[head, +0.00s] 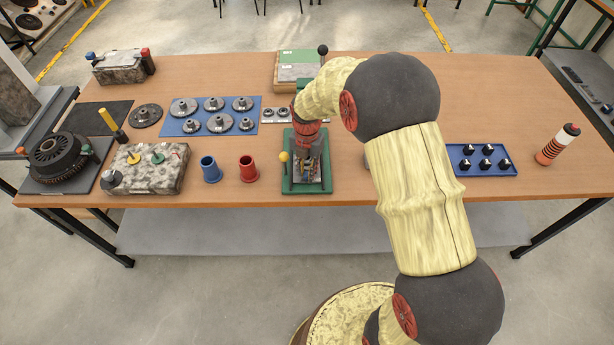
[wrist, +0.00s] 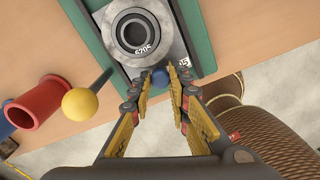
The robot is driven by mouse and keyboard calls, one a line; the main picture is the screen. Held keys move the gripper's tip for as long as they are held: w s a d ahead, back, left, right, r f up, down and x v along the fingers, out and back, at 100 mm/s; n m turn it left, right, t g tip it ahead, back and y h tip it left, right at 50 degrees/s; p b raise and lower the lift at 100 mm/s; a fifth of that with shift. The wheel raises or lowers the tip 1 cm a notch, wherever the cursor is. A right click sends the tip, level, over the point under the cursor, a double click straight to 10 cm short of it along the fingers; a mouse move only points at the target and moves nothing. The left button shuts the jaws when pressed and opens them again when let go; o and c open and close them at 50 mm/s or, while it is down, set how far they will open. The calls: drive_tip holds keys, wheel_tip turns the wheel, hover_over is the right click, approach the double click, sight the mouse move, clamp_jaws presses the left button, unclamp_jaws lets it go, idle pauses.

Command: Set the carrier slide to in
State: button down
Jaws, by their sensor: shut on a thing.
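The green-framed fixture (head: 287,184) stands near the table's front edge, under my arm. In the wrist view its green frame (wrist: 196,30) surrounds a grey carrier slide (wrist: 108,14), which carries a round metal bearing (wrist: 137,33) marked 6205. A small blue knob (wrist: 160,77) is at the slide's near end. My gripper (wrist: 161,80) is closed around this knob, one finger on each side. In the head view my gripper (head: 308,160) is over the fixture and hides much of the slide. A slide label is partly covered by a finger and cannot be read fully.
A yellow ball-ended lever (wrist: 83,103) sticks out at the fixture's left, close to my gripper. A red cup (head: 248,168) and a blue cup (head: 211,169) stand further left. A blue tray (head: 480,173) stands to the right. Bare table lies just left of the fixture.

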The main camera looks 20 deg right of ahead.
drive_tip(key=shift+w+d, duration=0.1)
drive_tip(key=shift+w, duration=0.1)
drive_tip(key=c, duration=1.7)
unclamp_jaws()
drive_tip(key=shift+o, duration=0.2)
drive_tip(key=shift+r, duration=0.1)
wheel_tip(320, 180, up, 12)
